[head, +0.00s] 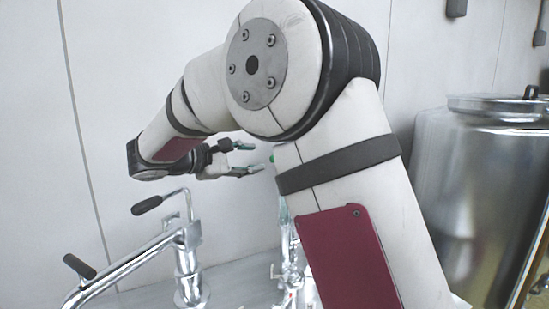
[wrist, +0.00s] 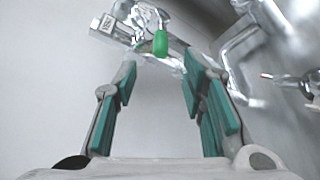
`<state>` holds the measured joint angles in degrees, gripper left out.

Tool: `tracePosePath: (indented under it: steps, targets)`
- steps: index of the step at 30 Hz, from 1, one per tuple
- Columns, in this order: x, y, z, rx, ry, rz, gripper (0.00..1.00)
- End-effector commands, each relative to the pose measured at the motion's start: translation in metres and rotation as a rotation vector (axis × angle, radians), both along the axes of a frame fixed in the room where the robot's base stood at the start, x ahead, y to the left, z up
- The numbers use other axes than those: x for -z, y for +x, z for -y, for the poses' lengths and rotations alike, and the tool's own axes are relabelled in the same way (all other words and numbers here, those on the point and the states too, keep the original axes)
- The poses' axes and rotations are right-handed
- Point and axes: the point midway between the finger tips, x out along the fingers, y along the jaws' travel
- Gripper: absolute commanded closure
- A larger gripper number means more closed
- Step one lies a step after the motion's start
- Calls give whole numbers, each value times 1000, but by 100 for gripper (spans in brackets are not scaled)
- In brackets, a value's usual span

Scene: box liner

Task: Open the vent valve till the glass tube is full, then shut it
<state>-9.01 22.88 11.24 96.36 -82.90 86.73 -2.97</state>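A small green lever (wrist: 160,42), which looks like the vent valve's handle, hangs from a shiny metal fitting (wrist: 125,35) in the wrist view. My gripper (wrist: 160,72) is open, its two teal-padded fingers spread with nothing between them. The green lever lies just beyond the fingertips, roughly centred in the gap and apart from both pads. In the head view my gripper (head: 250,158) is also open, left of a green spot (head: 272,158) at the edge of my arm. My arm hides most of the fitting there. I cannot make out the glass tube or its level clearly.
Chrome pipework with a black-handled lever (head: 147,205) and a second black grip (head: 79,266) stands below my gripper. A large steel tank (head: 470,190) stands at the right. A pale wall is behind. Shiny pipes (wrist: 240,55) lie right of my fingers in the wrist view.

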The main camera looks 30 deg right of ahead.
Motion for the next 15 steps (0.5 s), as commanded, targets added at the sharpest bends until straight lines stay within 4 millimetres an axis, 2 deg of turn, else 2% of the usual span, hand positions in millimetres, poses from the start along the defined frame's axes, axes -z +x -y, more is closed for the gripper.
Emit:
tracePosePath:
  steps: [1, 9, 15]
  targets:
    - [2, 2, 11, 4, 0, -3, 62]
    - [13, 18, 60, 4, 2, -2, 62]
    - [20, 28, 88, 2, 2, -1, 62]
